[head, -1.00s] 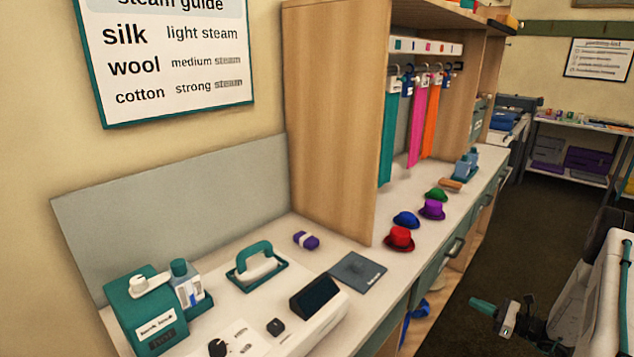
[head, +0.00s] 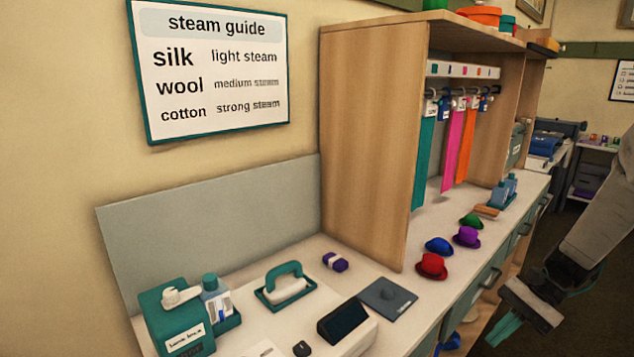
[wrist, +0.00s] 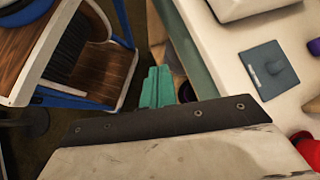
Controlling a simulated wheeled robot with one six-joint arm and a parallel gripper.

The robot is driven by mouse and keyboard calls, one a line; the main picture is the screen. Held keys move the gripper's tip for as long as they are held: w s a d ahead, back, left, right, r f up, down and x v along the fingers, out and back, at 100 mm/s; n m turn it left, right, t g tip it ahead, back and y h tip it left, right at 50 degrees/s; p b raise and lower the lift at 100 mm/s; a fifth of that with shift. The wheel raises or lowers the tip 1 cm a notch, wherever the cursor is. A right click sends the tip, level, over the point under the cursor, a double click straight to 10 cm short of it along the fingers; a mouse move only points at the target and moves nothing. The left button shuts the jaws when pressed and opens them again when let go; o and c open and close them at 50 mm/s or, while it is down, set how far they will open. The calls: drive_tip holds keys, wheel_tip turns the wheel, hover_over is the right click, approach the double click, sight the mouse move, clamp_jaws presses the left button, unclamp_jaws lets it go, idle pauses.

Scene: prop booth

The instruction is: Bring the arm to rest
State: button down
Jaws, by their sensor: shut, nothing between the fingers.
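My gripper (head: 506,330) shows at the lower right of the head view, in front of the counter's drawer side, with its teal fingers pointing down and left. In the wrist view the teal fingers (wrist: 157,88) are together, over the dark floor beside the counter edge. Nothing is held between them. My pale grey arm comes in from the right edge of the head view.
The counter (head: 410,320) carries a red hat (head: 432,266), a purple hat (head: 467,237), a grey mat (head: 388,296) and a teal-handled iron (head: 285,283). A blue-framed wooden cart (wrist: 110,65) stands left in the wrist view, with floor between.

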drive_tip(key=s+a+r+n+t+h, duration=0.1)
drive_tip(key=s+a+r+n+h, duration=0.3)
drive_tip(key=s+a+r+n, duration=0.2)
drive_tip(key=s+a+r+n+t+h, duration=0.2)
drive_tip(key=s+a+r+n+h, duration=0.3)
drive_tip(key=s+r, duration=0.6)
drive_tip(key=shift+s+a+r+n+t+h, duration=0.3)
drive_tip(key=shift+a+r+n, duration=0.15)
drive_tip(key=shift+a, duration=0.55)
